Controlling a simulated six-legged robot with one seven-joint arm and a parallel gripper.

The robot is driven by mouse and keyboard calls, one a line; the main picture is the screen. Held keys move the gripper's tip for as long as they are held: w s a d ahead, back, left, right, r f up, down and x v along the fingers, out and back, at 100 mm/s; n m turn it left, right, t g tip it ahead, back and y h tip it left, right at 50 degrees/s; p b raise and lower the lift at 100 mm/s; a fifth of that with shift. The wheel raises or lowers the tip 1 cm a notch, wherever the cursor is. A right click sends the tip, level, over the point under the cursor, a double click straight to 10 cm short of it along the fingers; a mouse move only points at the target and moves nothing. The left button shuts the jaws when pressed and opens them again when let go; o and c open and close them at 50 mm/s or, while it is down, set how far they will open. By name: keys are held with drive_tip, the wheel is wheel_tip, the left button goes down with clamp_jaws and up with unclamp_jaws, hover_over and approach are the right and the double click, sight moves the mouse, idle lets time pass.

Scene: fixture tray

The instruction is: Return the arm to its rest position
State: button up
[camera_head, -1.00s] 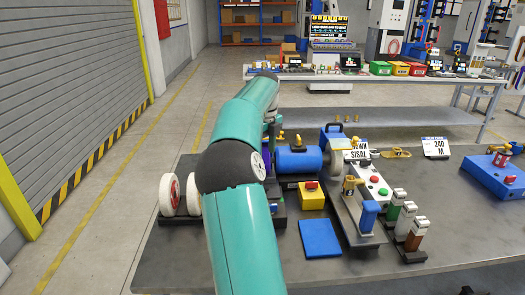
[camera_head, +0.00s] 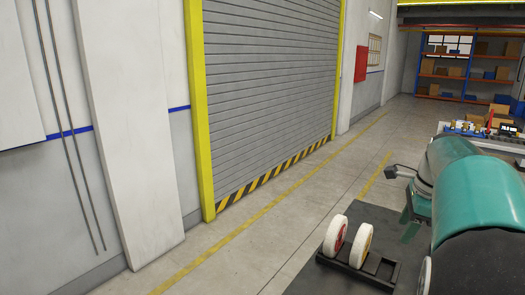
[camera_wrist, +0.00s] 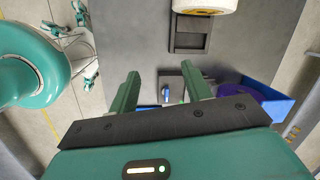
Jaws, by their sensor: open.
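My gripper (camera_wrist: 161,82) shows in the wrist view with its two green fingers apart and nothing held between them. It is above the dark table (camera_wrist: 132,40). A small blue and white item (camera_wrist: 167,95) in a dark holder appears between and beyond the fingers; I cannot tell what it is. In the head view my teal arm fills the right edge and hides most of the table there. Part of my wrist shows beside the arm, but the fingertips are not clear.
Two white wheels (camera_head: 335,236) stand in a black rack (camera_head: 379,264) on the table, left of my arm. A blue bin (camera_wrist: 276,106) with something purple lies right of my gripper in the wrist view. A roller shutter (camera_head: 265,90) and open floor lie left.

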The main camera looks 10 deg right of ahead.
drive_tip(key=s+a+n+t, duration=0.1)
drive_tip(key=s+a+n, duration=0.2)
drive_tip(key=a+n, duration=0.55)
drive_tip(key=s+a+n+t, duration=0.1)
drive_tip(key=s+a+n, duration=0.3)
drive_tip(key=a, duration=0.8)
drive_tip(key=s+a+f+n+t, duration=0.1)
drive_tip(key=s+a+f+n, duration=0.5)
drive_tip(key=a+n, duration=0.4)
drive_tip(key=shift+s+n+h, duration=0.4)
drive_tip(key=shift+s+n, duration=0.35)
drive_tip(key=shift+n, duration=0.3)
drive_tip(key=shift+a, duration=0.1)
drive_tip(key=shift+c, duration=1.3)
